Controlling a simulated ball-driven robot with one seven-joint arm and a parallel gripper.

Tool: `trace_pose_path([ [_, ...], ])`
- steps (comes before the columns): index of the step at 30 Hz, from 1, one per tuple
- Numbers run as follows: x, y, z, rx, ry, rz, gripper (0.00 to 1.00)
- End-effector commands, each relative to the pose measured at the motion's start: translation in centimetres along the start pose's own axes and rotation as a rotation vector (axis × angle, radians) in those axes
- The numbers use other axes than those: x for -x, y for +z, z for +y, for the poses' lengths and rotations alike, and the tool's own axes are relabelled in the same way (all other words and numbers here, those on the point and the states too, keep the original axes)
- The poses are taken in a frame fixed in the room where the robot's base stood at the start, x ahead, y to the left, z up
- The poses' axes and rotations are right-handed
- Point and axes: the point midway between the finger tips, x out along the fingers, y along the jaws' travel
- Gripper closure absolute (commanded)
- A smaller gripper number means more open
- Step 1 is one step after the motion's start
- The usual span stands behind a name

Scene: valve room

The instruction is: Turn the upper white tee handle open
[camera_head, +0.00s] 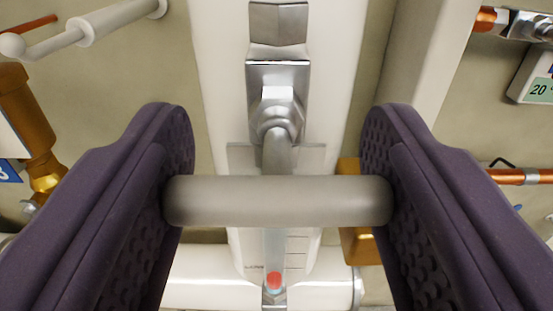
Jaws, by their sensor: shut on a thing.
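The tee handle (278,201) shows as a light grey-white horizontal bar in the middle of the view. Its stem (278,155) runs from the bar's middle back to a metal valve body (278,92) on a white vertical panel. My gripper (278,195) has its two dark purple padded fingers at the bar's two ends, one on the left and one on the right. The fingers are shut on the bar, touching both ends. The bar lies level across the picture and hides part of the fittings behind it.
A white rod with a round end (70,40) stands out at the upper left. A brass fitting (28,130) is at the left, and copper pipes (525,176) are at the right. A display box (538,88) reads 20. A red-tipped part (274,281) sits below the bar.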

Motion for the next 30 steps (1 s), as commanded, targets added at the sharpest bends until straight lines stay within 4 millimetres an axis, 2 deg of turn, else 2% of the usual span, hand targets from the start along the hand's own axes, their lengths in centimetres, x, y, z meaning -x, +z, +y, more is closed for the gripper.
trace_pose_path([
  [11, 0.01, 0.20, -0.05, 0.186, 0.000, 0.006, 0.71],
  [30, 0.02, 0.04, -0.25, 0.790, 0.001, 0.007, 0.71],
])
